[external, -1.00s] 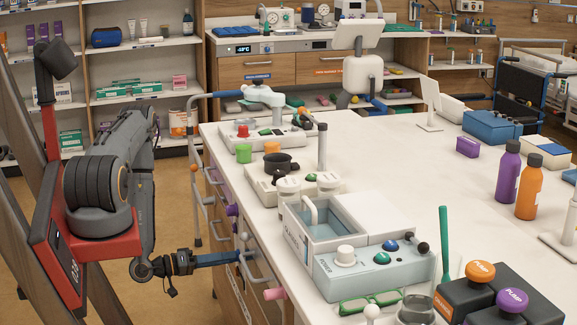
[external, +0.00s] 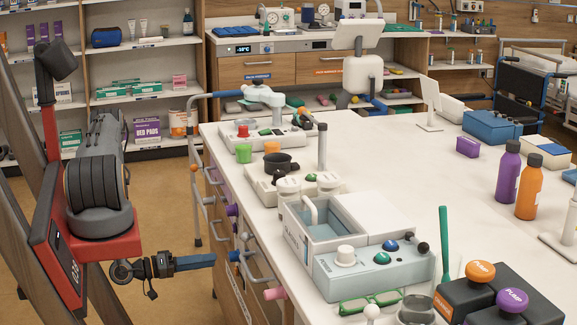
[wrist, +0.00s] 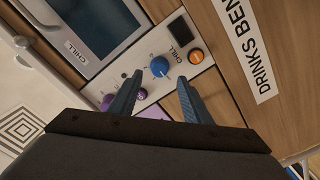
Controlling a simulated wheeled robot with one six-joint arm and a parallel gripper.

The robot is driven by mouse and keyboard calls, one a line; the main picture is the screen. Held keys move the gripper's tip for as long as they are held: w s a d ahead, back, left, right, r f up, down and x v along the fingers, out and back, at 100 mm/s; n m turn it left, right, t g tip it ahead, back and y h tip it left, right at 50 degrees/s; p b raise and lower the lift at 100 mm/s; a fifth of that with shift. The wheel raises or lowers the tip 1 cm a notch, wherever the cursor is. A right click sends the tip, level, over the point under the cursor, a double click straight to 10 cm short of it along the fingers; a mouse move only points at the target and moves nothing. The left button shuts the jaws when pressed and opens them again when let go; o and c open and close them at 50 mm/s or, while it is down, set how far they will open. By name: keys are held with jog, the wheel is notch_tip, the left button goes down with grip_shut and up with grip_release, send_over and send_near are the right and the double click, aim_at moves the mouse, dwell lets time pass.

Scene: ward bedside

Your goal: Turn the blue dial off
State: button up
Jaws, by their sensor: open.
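The blue dial (wrist: 159,66) sits on a pale panel on the bench front, beside the word CHILL. A pale mark shows at its lower right edge; its exact setting is hard to read. In the external view a small blue knob (external: 234,256) shows on the bench front, just right of my gripper (external: 214,260). In the wrist view my gripper (wrist: 159,79) is open and empty, with one finger on each side of the dial's lower part in the picture. The fingers look apart from the dial.
An orange button (wrist: 196,57) is right of the dial; purple knobs (wrist: 108,102) are at lower left. A dark-windowed door (wrist: 98,32) with a handle is at upper left. Drawer handles and a pink knob (external: 275,293) stick out from the bench front.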

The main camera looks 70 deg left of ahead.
jog(key=shift+s, duration=0.95)
jog(key=w+f+m+g+h, duration=0.2)
jog(key=w+f+m+g, duration=0.35)
jog(key=g, duration=0.45)
jog(key=s+d+r+g+y+p, duration=0.1)
jog(key=d+r+g+y, duration=0.15)
jog(key=r+g, duration=0.4)
jog(key=s+d+r+g+y, duration=0.1)
jog(key=d+r+g, duration=0.2)
jog(key=r, duration=0.7)
jog(key=w+d+r+m, duration=0.1)
jog(key=d+r, duration=0.6)
jog(key=d, duration=0.3)
jog(key=d+r+m+t+h+p, duration=0.1)
jog(key=d+r+m, duration=0.1)
jog(key=d+r, duration=0.5)
jog(key=d, duration=0.3)
jog(key=shift+w+d+r, duration=0.15)
jog(key=shift+w+r, duration=0.05)
jog(key=shift+w, duration=0.15)
